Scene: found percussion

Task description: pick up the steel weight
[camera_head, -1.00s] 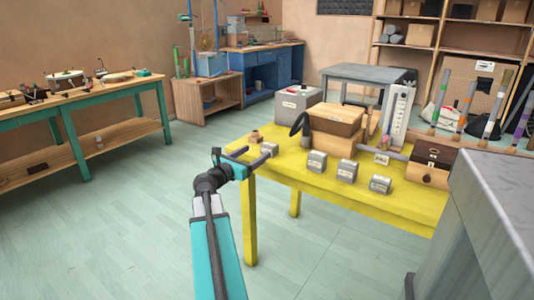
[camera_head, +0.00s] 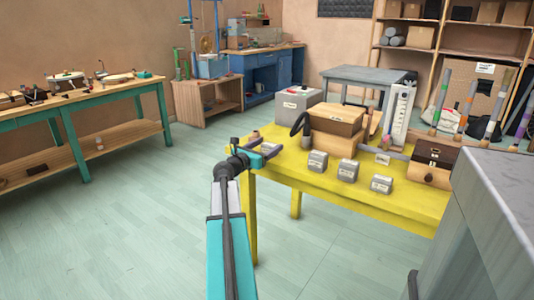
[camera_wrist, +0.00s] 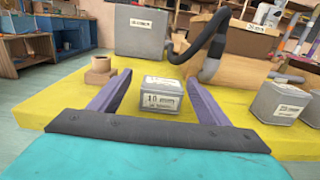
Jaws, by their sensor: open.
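Several similar grey metal blocks with white labels stand on the yellow table (camera_head: 400,205). I cannot tell from the labels which is named the steel weight. One steel block (camera_wrist: 162,93), its label seeming to read "10 mm", stands upright between my gripper's two purple-grey fingers in the wrist view. My gripper (camera_wrist: 157,80) is open, with a visible gap beside the block on both sides. In the head view my gripper (camera_head: 268,144) is at the table's left end and mostly hides this block. Other blocks stand to the right: one (camera_head: 318,161), another (camera_head: 347,170) and another (camera_head: 381,184).
A grey box (camera_wrist: 142,32) and a dark bent tube (camera_wrist: 208,45) stand behind. Wooden boxes (camera_head: 335,120) fill the table's middle. A grey surface (camera_head: 495,190) rises at the right front.

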